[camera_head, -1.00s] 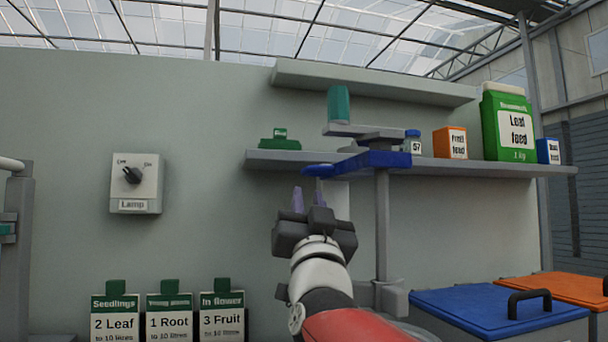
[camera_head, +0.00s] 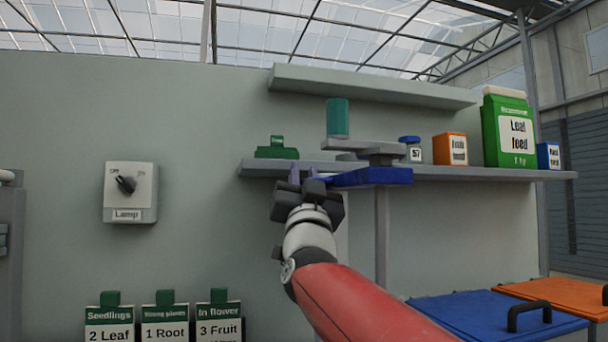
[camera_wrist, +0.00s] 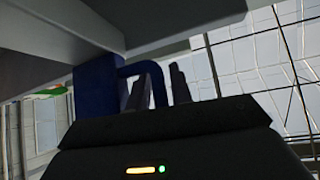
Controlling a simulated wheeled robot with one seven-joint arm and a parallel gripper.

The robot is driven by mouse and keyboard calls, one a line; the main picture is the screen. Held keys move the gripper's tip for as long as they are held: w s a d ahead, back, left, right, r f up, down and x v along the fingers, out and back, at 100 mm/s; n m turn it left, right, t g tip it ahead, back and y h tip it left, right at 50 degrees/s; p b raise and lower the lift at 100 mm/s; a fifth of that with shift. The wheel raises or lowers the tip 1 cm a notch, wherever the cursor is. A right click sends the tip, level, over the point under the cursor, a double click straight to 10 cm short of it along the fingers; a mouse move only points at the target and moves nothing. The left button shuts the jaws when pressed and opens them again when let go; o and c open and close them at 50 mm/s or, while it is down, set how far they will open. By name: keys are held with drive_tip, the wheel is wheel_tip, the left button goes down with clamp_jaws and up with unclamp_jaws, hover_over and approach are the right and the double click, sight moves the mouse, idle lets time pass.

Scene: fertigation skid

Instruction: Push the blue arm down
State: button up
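The blue arm (camera_head: 372,177) juts out toward me at shelf height, fixed under a grey stepped piece and above a grey post (camera_head: 382,235). It looks about level. My gripper (camera_head: 303,178) is just left of the blue arm's free end, with its fingers pointing up. In the wrist view, the blue arm (camera_wrist: 97,92) ends in a curved loop. The loop's tip lies between the two fingers of my gripper (camera_wrist: 158,88), which stand apart. I cannot tell whether either finger touches it. In the head view my gripper hides the loop end.
A teal cylinder (camera_head: 338,118) stands on the grey bar (camera_head: 372,145) above the blue arm. The shelf (camera_head: 480,173) holds a jar (camera_head: 411,150), an orange box (camera_head: 450,149) and a green carton (camera_head: 509,130). A lamp switch (camera_head: 130,192) is on the left wall. Blue and orange lids lie lower right.

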drive_tip(key=shift+c, duration=0.2)
clamp_jaws()
drive_tip(key=shift+f, duration=0.1)
wheel_tip(320, 180, down, 9)
drive_tip(key=b, duration=0.9)
drive_tip(key=shift+r, duration=0.2)
drive_tip(key=shift+o, duration=0.2)
unclamp_jaws()
